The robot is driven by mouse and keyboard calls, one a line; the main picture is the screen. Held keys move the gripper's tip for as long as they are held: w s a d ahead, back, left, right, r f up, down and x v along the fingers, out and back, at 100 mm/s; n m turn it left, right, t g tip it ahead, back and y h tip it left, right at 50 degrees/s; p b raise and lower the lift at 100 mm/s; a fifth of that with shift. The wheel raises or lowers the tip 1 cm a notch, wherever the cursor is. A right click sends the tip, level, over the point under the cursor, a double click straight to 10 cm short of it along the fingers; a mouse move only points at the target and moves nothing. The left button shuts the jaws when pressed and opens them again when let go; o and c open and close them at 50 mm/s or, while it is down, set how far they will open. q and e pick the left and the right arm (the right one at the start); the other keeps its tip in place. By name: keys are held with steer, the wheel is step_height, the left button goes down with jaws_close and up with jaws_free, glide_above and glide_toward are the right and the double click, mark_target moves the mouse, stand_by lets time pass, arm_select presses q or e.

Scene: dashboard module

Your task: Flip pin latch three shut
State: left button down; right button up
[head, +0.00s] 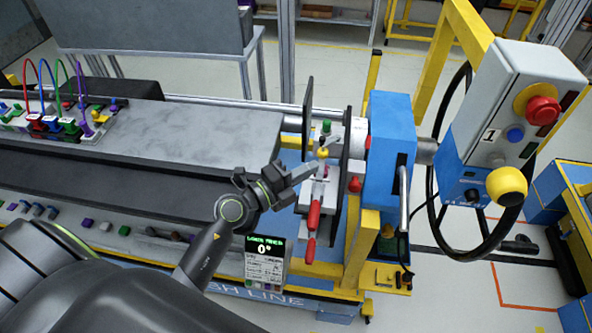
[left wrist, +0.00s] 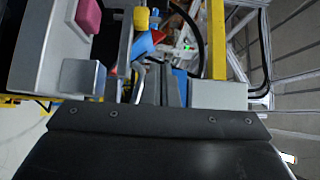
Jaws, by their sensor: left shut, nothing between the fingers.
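My left gripper (head: 312,171) is shut and empty. Its tip is beside the small upright fixture (head: 340,178) at the end of the conveyor, close to a yellow knob (head: 322,152). A green knob (head: 326,127) is just behind it, and red handles (head: 314,214) stand below the tip on pale metal clamps. I cannot tell which of these parts is pin latch three or whether it is open. In the left wrist view, the dark gripper body fills the bottom, with a yellow part (left wrist: 141,18) and a pink-red block (left wrist: 88,16) beyond it. The right gripper is not in view.
A blue housing (head: 389,150) stands right of the fixture, with a control box (head: 510,110) farther right. Colored plugs and cables (head: 55,120) lie at left. The grey conveyor top (head: 205,135) is mostly clear.

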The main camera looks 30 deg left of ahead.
mark_target(330, 138)
arm_select(q)
steer(key=x, duration=0.5)
steer(key=shift+w, duration=0.3)
steer(key=w+a, duration=0.2)
steer(key=a, duration=0.1)
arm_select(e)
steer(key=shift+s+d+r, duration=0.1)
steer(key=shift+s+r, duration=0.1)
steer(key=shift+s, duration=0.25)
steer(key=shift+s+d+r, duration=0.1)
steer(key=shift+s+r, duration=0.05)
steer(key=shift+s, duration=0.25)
arm_select(q)
steer(key=shift+d, duration=0.15)
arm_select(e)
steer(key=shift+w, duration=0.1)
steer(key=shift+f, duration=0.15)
